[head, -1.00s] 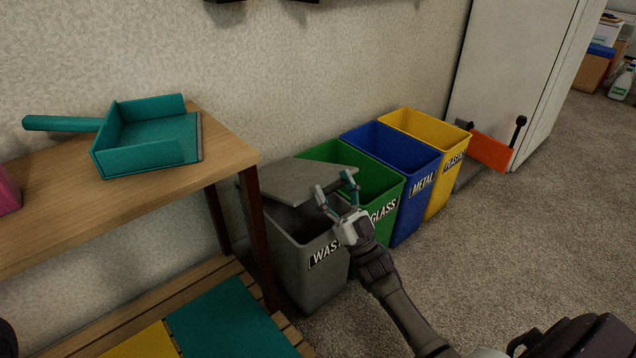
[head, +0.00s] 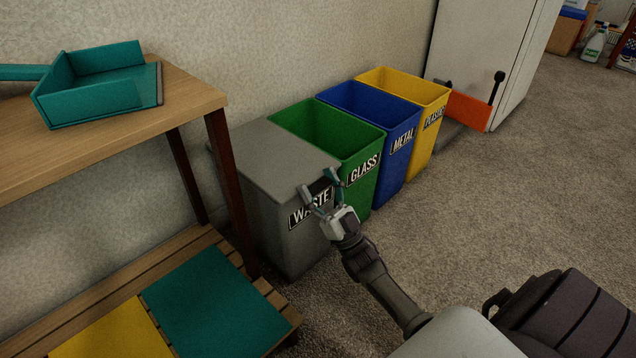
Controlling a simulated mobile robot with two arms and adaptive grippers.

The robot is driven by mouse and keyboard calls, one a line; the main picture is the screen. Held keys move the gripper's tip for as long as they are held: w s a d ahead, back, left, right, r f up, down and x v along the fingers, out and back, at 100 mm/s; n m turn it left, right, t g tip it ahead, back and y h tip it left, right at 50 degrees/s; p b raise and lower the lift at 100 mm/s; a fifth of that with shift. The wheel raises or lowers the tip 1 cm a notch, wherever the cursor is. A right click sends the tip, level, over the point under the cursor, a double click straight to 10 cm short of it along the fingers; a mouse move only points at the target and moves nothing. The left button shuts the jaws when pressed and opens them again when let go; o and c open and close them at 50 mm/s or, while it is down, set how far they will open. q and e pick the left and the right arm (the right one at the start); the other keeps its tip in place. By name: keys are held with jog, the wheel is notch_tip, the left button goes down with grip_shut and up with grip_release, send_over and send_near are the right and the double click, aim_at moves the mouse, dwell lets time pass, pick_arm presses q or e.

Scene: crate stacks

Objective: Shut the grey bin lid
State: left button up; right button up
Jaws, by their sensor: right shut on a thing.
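The grey bin (head: 290,250) marked WASTE stands at the near end of a row of bins, beside the wooden table. Its grey lid (head: 275,155) lies flat across the top, and no gap into the bin shows. My right gripper (head: 319,184) is at the lid's front edge, just above the WASTE label, with one finger on either side of the label. It is shut on the lid's edge and partly covers the label. My left gripper is not in view.
Open green (head: 366,182), blue (head: 395,165) and yellow (head: 431,130) bins stand close beside the grey one. A wooden table (head: 190,95) with a teal dustpan (head: 105,88) is at the left.

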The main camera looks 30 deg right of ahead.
jog(key=shift+a+f, duration=0.15)
jog(key=shift+f, duration=0.6)
jog(key=o, duration=1.7)
jog(key=shift+s, duration=0.1)
jog(key=shift+s+f, duration=0.1)
jog(key=shift+f, duration=0.15)
jog(key=v, duration=1.1)
jog(key=shift+s+d+r, duration=0.3)
jog(key=shift+s+r, duration=0.05)
jog(key=shift+r, duration=0.05)
jog(key=shift+r, duration=0.1)
